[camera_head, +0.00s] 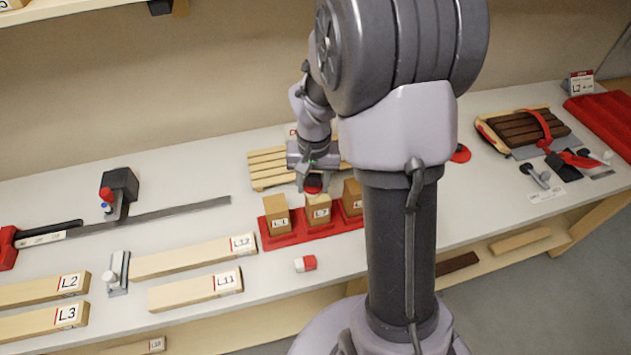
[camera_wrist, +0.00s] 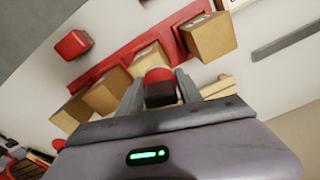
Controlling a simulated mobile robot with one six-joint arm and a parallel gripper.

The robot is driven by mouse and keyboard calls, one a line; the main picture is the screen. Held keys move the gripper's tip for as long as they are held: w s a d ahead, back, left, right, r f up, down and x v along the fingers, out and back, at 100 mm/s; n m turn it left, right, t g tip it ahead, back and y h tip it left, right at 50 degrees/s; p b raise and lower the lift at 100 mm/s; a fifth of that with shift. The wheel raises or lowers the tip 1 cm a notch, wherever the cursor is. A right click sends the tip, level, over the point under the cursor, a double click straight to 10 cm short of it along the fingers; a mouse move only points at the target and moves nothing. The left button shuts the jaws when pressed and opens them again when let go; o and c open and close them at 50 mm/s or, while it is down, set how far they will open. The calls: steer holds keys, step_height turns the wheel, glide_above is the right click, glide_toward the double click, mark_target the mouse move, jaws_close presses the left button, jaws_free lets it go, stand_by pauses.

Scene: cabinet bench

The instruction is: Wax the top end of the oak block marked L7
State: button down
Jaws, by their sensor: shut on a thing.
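The oak block marked L7 (camera_head: 318,212) stands upright in a red rack (camera_head: 285,240), between a block (camera_head: 277,218) with a hard-to-read label and another block (camera_head: 352,200) partly hidden by my arm. My gripper (camera_head: 313,182) is just above and behind L7's top. It is shut on a small red and dark piece (camera_wrist: 160,88), whose red also shows in the head view (camera_head: 313,190). In the wrist view, between my fingertips (camera_wrist: 158,82), the piece overlaps the block (camera_wrist: 148,57) that seems to be L7. I cannot tell whether they touch.
A red-and-white piece (camera_head: 306,263) lies in front of the rack. Planks marked L12 (camera_head: 190,258) and L11 (camera_head: 190,291) lie to the left, with a long clamp (camera_head: 165,212) behind. A slatted wooden piece (camera_head: 266,168) lies behind the rack. My arm hides the bench's middle right.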

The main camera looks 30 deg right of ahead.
mark_target(317, 176)
steer(key=shift+s+d, duration=0.35)
steer(key=shift+s, duration=0.35)
steer(key=shift+s+d, duration=0.35)
steer(key=shift+s, duration=0.35)
steer(key=shift+w+a+b, duration=0.15)
steer(key=shift+w+a, duration=0.05)
steer(key=shift+a, duration=0.45)
steer(key=shift+w+a+b, duration=0.15)
steer(key=shift+w+a, duration=0.05)
steer(key=shift+a, duration=0.4)
steer(key=shift+w+d+p, duration=0.2)
steer(key=shift+w+d, duration=0.25)
steer(key=shift+d, duration=0.4)
steer(key=shift+w+d+p, duration=0.15)
steer(key=shift+w+d, duration=0.25)
steer(key=shift+d, duration=0.4)
steer(key=shift+s+a, duration=0.45)
steer(key=shift+a, duration=0.4)
steer(key=shift+d+r, duration=0.1)
steer(key=shift+r, duration=0.25)
step_height(317, 176, up, 5)
steer(key=p, duration=0.4)
steer(key=shift+r, duration=0.2)
step_height(317, 176, up, 3)
steer(key=p, duration=0.3)
steer(key=shift+r, duration=0.1)
